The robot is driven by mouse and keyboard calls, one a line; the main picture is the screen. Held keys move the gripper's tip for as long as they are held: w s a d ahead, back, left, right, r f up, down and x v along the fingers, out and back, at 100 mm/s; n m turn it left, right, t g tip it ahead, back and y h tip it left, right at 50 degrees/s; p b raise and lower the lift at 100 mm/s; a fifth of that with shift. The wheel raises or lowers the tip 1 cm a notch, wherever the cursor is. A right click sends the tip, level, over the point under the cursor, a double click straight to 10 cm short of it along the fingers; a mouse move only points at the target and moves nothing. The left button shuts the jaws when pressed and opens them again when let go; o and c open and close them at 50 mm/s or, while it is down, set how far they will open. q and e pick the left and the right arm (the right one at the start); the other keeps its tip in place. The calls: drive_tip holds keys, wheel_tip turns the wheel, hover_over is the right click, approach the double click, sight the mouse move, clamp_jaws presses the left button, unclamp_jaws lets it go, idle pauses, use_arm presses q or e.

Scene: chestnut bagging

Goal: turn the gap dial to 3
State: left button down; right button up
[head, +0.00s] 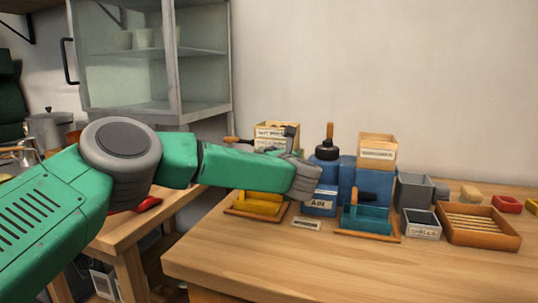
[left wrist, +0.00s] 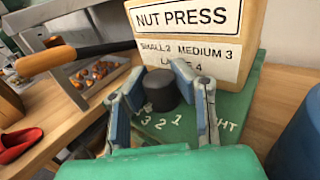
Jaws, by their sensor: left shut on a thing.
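The nut press (left wrist: 190,45) is a tan block on a green base (left wrist: 228,112), with a card reading small 2, medium 3 and a partly covered line ending in 4. The gap dial (left wrist: 162,92) is a dark round knob in front of it. My left gripper (left wrist: 168,98) is shut on the dial, one finger on each side. The numbers 3, 2 and 1 show on the base below the dial; other marks are covered by the fingers. I cannot tell the dial's setting. In the head view my left gripper (head: 303,178) partly hides the press (head: 272,132) and covers the dial.
A handle (left wrist: 55,58) sticks out left of the press. The table's front (head: 300,262) is clear.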

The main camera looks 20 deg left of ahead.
use_arm(q)
drive_tip(key=c, duration=1.2)
unclamp_jaws()
drive_tip(key=shift+r, duration=0.1)
drive_tip(key=shift+d, duration=0.1)
drive_tip(key=shift+v, duration=3.95)
